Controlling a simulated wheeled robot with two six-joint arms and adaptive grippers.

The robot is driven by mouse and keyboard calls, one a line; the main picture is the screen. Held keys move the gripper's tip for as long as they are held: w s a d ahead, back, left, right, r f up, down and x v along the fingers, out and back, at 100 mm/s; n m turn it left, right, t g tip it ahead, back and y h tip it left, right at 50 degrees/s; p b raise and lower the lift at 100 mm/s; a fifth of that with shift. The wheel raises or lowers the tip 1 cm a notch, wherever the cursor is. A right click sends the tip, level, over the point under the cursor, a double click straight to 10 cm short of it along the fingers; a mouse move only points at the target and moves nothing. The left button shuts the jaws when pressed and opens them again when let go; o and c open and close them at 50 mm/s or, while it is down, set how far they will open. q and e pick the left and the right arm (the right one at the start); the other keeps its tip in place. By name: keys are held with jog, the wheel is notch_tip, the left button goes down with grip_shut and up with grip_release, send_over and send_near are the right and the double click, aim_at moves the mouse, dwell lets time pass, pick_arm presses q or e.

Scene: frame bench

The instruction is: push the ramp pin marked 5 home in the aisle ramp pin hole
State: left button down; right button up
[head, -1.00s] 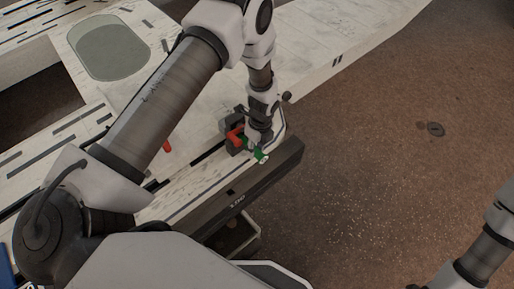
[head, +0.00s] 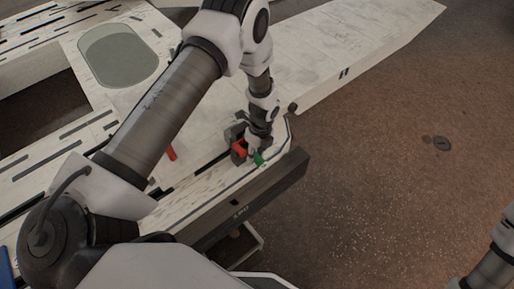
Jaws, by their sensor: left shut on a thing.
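My left gripper (head: 255,150) points down at the near right corner of the pale bench, its fingers partly hidden by my wrist. It is shut on a small green pin (head: 259,159), whose end sticks out toward the bench's front edge. A red and dark grey block (head: 239,147) stands right beside the gripper, on its left. I cannot make out a number on the pin, nor the hole. I cannot tell whether the pin touches the block. Of my right arm only a link shows at the lower right; its gripper is out of view.
The pale slotted bench (head: 330,45) runs to the upper right. A red piece (head: 171,153) lies behind my left forearm. A dark rail (head: 270,183) lines the front edge, with an open drawer-like tray (head: 240,248) below.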

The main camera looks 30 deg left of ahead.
pick_arm(q)
jog(key=shift+w+a, duration=0.3)
jog(key=shift+a, duration=0.5)
jog(key=c, duration=0.8)
grip_release()
notch_tip(320, 180, up, 12)
jog(key=w, duration=0.1)
jog(key=shift+w+d, duration=0.25)
jog(key=shift+w, duration=0.1)
